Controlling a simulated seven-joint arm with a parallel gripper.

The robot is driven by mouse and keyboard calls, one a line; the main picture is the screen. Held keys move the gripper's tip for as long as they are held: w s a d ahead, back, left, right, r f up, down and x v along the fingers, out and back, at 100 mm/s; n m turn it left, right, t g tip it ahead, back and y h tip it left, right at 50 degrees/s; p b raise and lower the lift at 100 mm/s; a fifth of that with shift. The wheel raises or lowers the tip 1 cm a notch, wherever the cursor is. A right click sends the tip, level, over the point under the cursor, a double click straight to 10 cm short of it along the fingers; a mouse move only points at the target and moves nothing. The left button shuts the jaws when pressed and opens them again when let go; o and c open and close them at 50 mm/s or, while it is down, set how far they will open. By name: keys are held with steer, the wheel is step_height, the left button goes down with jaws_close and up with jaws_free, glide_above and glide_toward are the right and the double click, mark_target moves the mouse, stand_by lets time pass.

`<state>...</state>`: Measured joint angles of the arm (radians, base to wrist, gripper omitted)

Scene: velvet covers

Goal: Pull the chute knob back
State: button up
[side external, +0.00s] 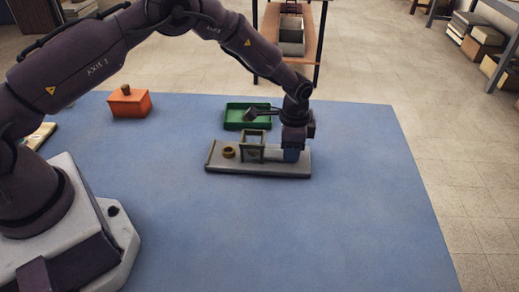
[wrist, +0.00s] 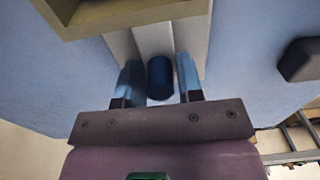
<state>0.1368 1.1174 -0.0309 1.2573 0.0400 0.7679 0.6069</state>
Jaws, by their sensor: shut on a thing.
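The chute is a pale grey board (side external: 228,166) lying on the blue table, with an olive square frame (side external: 241,150) standing across it. The frame's edge also shows at the top of the wrist view (wrist: 120,14). The chute knob (wrist: 160,77) is a dark blue cylinder on the chute's strip, between my two fingers in the wrist view. My gripper (side external: 291,155) points down at the right part of the board and is shut on the knob. Its blue fingers flank the knob in the wrist view (wrist: 158,68). In the side view my gripper hides the knob.
A small brown ring-like piece (side external: 228,152) sits on the board's left part. A green tray (side external: 236,120) lies behind the chute, and an orange box (side external: 129,103) stands further left. The blue table (side external: 330,235) is clear in front and to the right.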

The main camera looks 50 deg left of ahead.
mark_target(303, 159)
steer(key=shift+w+d, duration=1.1)
steer(key=shift+w, duration=0.05)
steer(key=o, duration=1.4)
steer(key=shift+o, duration=0.2)
steer(key=shift+r, duration=0.1)
step_height(303, 159, up, 7)
